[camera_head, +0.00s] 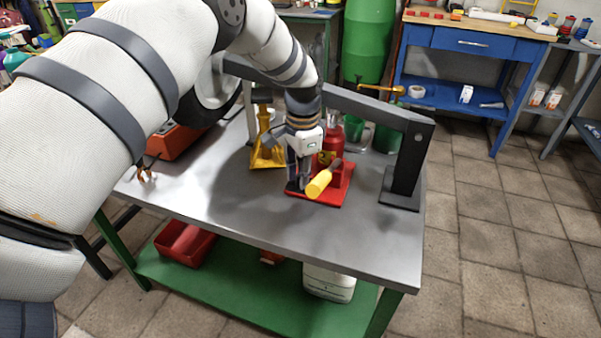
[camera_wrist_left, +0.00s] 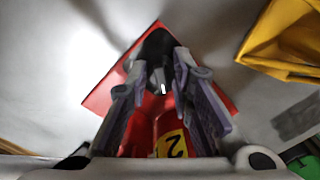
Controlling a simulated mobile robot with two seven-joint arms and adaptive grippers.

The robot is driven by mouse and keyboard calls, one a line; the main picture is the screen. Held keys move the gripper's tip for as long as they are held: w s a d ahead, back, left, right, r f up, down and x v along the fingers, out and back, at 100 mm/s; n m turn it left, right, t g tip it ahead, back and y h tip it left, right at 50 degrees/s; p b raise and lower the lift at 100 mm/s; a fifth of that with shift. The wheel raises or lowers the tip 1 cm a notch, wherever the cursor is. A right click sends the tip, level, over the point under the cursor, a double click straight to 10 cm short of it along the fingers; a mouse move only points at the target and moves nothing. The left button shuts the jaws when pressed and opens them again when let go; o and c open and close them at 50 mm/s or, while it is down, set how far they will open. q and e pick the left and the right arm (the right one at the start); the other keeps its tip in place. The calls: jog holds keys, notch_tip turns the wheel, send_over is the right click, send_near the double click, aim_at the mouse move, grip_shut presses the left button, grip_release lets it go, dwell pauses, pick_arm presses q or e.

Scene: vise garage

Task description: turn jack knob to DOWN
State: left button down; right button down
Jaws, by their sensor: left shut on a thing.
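The red bottle jack (camera_head: 339,195) stands on its flat red base on the grey metal table. A yellow grip (camera_head: 319,184) sticks out from the jack toward the front. My left gripper (camera_head: 298,184) reaches down at the jack's left side. In the left wrist view its two fingers (camera_wrist_left: 163,73) are shut around the dark jack knob (camera_wrist_left: 157,48), which has a short white mark. The red jack base (camera_wrist_left: 103,95) shows around the fingers, with a yellow number label below the knob. The fingers hide part of the knob, and I cannot read any DOWN marking. My right gripper is not in view.
A yellow jack stand (camera_head: 267,153) is left of the jack. A dark metal frame (camera_head: 407,160) arches behind it and stands at the right. The front of the table (camera_head: 240,215) is clear. A blue workbench (camera_head: 475,42) is at the back right.

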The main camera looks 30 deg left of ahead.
pick_arm(q)
jog(key=shift+m, duration=1.2)
jog(key=c, duration=1.4)
grip_release()
notch_tip(320, 180, up, 12)
jog(key=shift+s+d, duration=0.2)
jog(key=shift+s, duration=0.05)
